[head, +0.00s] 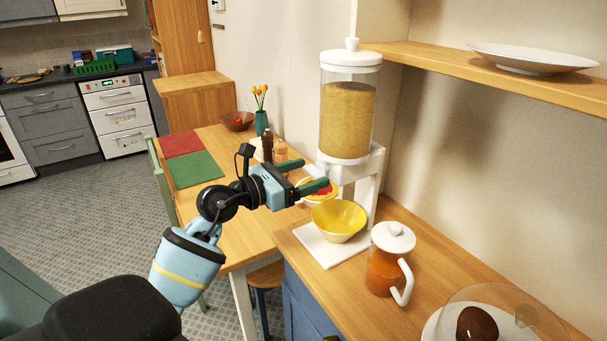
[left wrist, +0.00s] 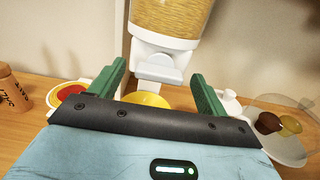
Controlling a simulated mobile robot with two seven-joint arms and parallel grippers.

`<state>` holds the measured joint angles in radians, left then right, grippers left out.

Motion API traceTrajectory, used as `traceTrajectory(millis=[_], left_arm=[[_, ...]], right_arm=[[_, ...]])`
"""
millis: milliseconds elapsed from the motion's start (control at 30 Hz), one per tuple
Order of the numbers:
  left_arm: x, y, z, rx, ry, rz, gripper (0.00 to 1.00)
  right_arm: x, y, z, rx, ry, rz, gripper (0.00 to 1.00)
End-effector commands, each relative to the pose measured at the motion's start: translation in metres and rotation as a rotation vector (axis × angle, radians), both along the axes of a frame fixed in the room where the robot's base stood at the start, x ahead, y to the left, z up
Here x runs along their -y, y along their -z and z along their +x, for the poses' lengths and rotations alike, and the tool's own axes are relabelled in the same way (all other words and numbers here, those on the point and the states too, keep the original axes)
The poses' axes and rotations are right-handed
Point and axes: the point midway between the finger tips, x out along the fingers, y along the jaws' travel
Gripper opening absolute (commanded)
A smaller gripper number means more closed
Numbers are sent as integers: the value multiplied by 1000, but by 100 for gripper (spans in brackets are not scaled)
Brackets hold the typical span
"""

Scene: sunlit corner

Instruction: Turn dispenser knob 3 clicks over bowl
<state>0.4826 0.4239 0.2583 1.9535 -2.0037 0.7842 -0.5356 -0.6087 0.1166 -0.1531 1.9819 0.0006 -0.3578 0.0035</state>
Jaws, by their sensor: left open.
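The dispenser (head: 347,120) is a clear cylinder of yellow grain with a white lid, on a white stand. Its pale grey-white knob (left wrist: 158,72) shows in the left wrist view below the white outlet; in the head view I cannot make it out clearly. The yellow bowl (head: 340,218) stands upright on the white base below the outlet; part of it shows in the left wrist view (left wrist: 147,98). My left gripper (head: 316,173) is open and empty, its green fingers pointing toward the outlet, with the knob ahead between them. My right gripper is not in view.
A pitcher (head: 385,270) with orange-brown contents stands right of the bowl. A clear dome (head: 505,312) covers a plate at the front right. A wooden shelf (head: 440,62) holds a white plate. A plate with red and orange food (head: 318,190) lies behind the gripper.

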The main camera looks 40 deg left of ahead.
Motion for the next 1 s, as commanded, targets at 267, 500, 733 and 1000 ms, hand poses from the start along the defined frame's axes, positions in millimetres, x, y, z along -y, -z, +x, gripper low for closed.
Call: traceTrajectory(millis=[267,500,733,1000], left_arm=[[0,0,0,0,0,0,46],[0,0,0,0,1,3,32],[0,2,-1,19,1,57,32],[0,4,-1,89,2,231,32]], right_arm=[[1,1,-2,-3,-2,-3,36],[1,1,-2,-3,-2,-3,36],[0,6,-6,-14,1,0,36],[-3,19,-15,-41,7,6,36]])
